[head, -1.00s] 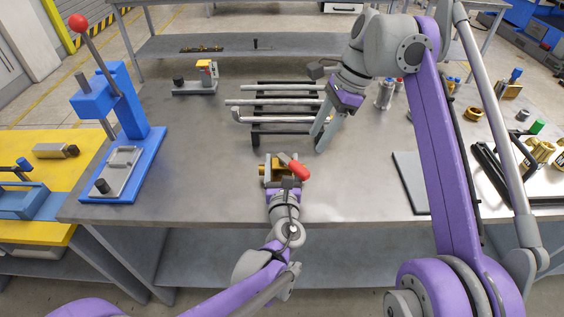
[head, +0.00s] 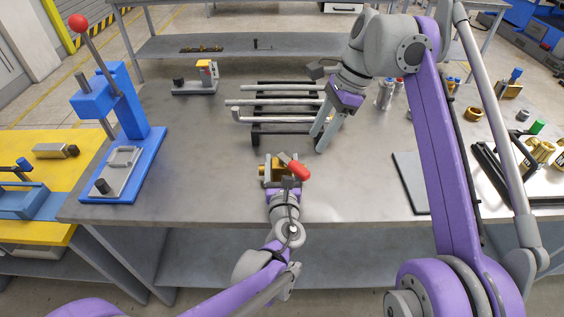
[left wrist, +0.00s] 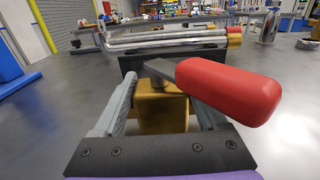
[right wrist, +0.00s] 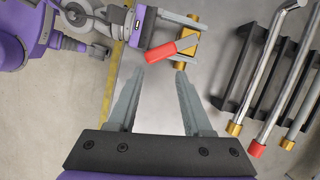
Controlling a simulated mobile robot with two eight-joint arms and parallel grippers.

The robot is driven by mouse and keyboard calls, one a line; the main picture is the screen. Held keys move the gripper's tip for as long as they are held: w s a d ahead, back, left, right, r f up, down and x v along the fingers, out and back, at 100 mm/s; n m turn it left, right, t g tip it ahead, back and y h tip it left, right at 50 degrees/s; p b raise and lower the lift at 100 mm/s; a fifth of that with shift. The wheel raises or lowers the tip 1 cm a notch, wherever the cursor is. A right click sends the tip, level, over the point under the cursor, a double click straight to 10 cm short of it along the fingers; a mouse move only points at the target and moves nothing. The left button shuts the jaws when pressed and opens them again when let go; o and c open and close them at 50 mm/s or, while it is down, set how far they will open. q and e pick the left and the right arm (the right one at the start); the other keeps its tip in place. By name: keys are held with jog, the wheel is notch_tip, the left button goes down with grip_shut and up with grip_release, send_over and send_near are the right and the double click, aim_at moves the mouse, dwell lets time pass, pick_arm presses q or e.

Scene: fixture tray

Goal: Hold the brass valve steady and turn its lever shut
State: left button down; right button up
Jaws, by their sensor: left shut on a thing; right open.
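The brass valve (head: 268,172) sits on the grey table near its front edge. It has a grey lever with a red grip (head: 299,170), which in the left wrist view (left wrist: 230,88) slants across the valve toward the right. My left gripper (head: 281,166) is shut on the valve's brass body (left wrist: 163,110), one finger on each side. My right gripper (head: 326,135) is open and empty behind and right of the valve, beside the pipe rack. In the right wrist view the red grip (right wrist: 161,53) and brass body (right wrist: 186,44) lie beyond the open fingers (right wrist: 155,85).
A black rack (head: 257,138) with several metal pipes stands behind the valve. A blue press (head: 133,110) with a red knob stands at the left. A dark flat plate (head: 409,185) and a black-framed tray (head: 491,180) lie to the right. The table left of the valve is clear.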

jog(key=shift+s+a+f, duration=0.1)
jog(key=shift+s+a, duration=0.05)
jog(key=shift+a, duration=0.15)
jog(key=c, duration=0.4)
jog(key=s+a+n+h, duration=0.1)
jog(key=a, duration=0.1)
jog(key=s+a+n+h, duration=0.1)
jog(key=a, duration=0.1)
jog(key=s+a+f+h, duration=0.1)
jog(key=s+a+h, duration=0.1)
jog(key=shift+s+a+f+n, duration=0.1)
jog(key=shift+a+n, duration=0.1)
jog(key=shift+n, duration=0.2)
grip_shut()
jog(key=s+a+r+n+t+h, duration=0.2)
jog(key=s+a+t+h, duration=0.1)
jog(key=a, duration=0.3)
jog(key=shift+s+n, duration=0.15)
jog(key=shift+n, duration=0.15)
